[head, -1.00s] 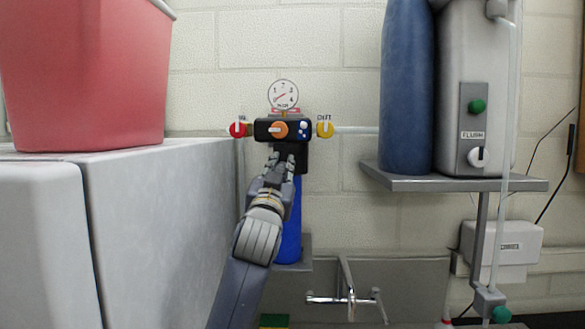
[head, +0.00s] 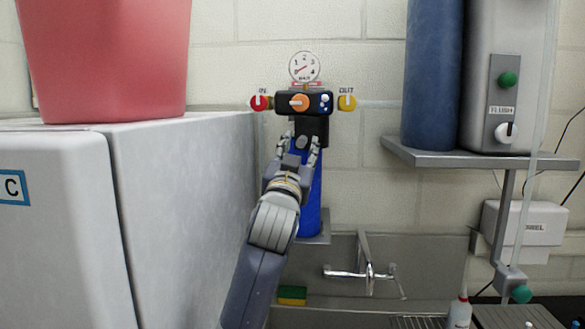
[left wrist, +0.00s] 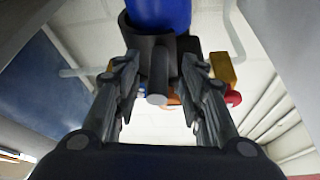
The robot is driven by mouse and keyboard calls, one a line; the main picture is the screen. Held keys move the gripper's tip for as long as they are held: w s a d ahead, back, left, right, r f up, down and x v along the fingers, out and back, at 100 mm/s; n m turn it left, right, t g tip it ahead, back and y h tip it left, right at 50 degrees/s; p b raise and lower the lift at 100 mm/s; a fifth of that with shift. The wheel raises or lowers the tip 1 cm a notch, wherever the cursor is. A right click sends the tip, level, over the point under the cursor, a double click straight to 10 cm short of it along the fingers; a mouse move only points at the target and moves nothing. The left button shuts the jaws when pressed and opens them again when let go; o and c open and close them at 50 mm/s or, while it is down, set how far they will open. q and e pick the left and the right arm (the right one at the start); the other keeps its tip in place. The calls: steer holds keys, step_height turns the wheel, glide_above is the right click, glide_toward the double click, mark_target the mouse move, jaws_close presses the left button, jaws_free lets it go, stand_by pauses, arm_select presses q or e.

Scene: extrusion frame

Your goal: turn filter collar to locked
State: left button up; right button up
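The filter has a black head (head: 318,103) with an orange knob, a red IN valve (head: 259,103) and a yellow OUT valve (head: 347,103). Below it are a dark collar (head: 318,128) and a blue housing (head: 310,205). In the left wrist view the collar (left wrist: 134,36) wraps the blue housing (left wrist: 160,12), and a grey-tipped handle (left wrist: 157,98) sticks out from it. My left gripper (head: 299,142) is open in front of the collar, its fingers on either side of the handle with visible gaps. Lock markings cannot be read. My right gripper is not in view.
A grey cabinet (head: 190,190) with a red bin (head: 105,60) stands close left of my arm. A shelf (head: 450,155) with a blue cylinder and a grey unit is at right. A sink tap (head: 365,270) and a sponge (head: 292,293) are below.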

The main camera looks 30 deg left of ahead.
arm_select(q)
steer(key=v, duration=0.9)
steer(key=shift+a, duration=0.1)
stand_by(0.3)
